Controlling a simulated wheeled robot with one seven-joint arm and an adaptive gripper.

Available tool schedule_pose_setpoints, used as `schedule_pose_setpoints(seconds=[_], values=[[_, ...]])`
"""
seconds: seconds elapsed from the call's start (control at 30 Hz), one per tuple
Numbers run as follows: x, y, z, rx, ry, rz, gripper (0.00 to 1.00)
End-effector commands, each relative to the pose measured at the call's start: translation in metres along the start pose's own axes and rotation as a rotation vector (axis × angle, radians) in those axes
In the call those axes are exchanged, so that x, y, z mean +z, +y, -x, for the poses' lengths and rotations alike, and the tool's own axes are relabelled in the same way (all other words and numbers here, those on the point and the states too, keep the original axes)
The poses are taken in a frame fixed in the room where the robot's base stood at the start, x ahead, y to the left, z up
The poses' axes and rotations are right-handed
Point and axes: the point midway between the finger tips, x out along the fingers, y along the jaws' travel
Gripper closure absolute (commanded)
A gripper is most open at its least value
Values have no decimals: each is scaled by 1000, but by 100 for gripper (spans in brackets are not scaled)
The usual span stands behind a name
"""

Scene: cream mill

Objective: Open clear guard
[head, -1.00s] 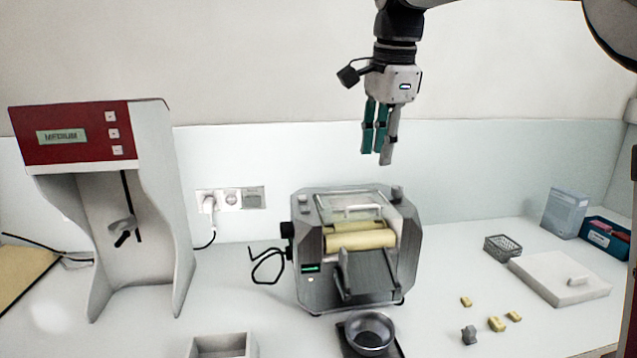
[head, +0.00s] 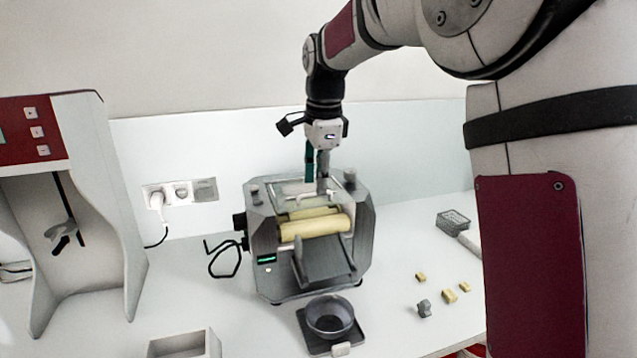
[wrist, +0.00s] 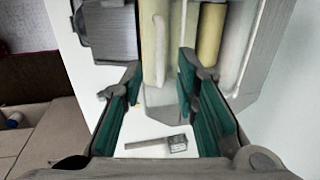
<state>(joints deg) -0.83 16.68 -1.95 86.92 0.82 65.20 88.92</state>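The mill (head: 263,222) is a grey machine with cream rollers (head: 315,229) and a small green display. Its clear guard (head: 291,189) lies across the top, above and behind the rollers, and looks lowered. A pale bar, apparently the guard's handle, runs along it. My gripper (head: 316,182) points down over the guard, with its fingertips close to it. In the wrist view, my gripper (wrist: 158,70) has its teal fingers wide apart, on either side of a pale bar and one roller (wrist: 149,40). I cannot tell whether a finger touches the guard.
A dark bowl (head: 330,314) stands on a small platform in front of the mill. A red and white machine (head: 88,190) stands at left, and an open grey box (head: 185,343) at the front.

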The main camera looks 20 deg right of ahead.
Motion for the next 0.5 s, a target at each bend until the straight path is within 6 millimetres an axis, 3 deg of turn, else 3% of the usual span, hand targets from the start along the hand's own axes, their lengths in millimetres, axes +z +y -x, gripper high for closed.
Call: schedule_pose_setpoints(seconds=[0.2, 0.5], values=[[0, 0, -17, -1, 0, 0, 72], [0, 0, -19, -1, 0, 0, 72]])
